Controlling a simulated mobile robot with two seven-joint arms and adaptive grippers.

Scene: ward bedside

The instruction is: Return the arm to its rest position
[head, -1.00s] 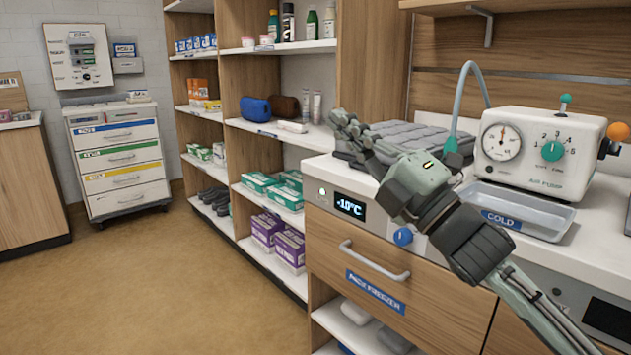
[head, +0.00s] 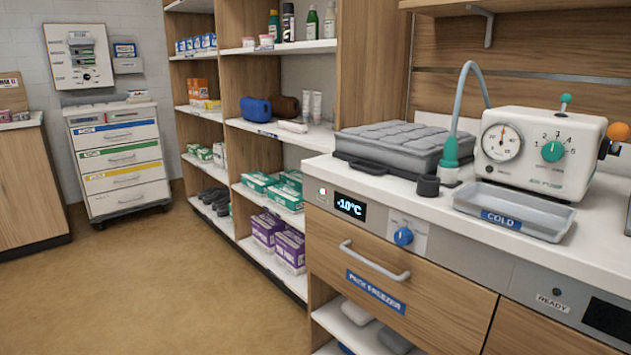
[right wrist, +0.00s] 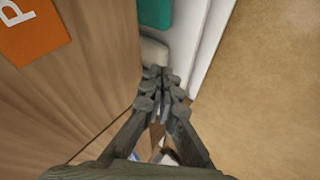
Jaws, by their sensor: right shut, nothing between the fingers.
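My right gripper (right wrist: 163,88) shows only in the right wrist view, at the middle. Its dark grey fingers are drawn together with nothing between them. It is above a gap between a wooden panel (right wrist: 75,90) on the left and the tan floor (right wrist: 265,100) on the right. Neither of my arms shows in the head view. My left gripper is in no view.
The white counter (head: 440,215) holds a grey quilted pad (head: 400,140), an air pump (head: 540,150) and a tray (head: 515,212) labelled COLD. The freezer drawer (head: 350,290) beneath is closed. Stocked shelves (head: 290,135) stand beside it. Floor (head: 170,270) at left is clear.

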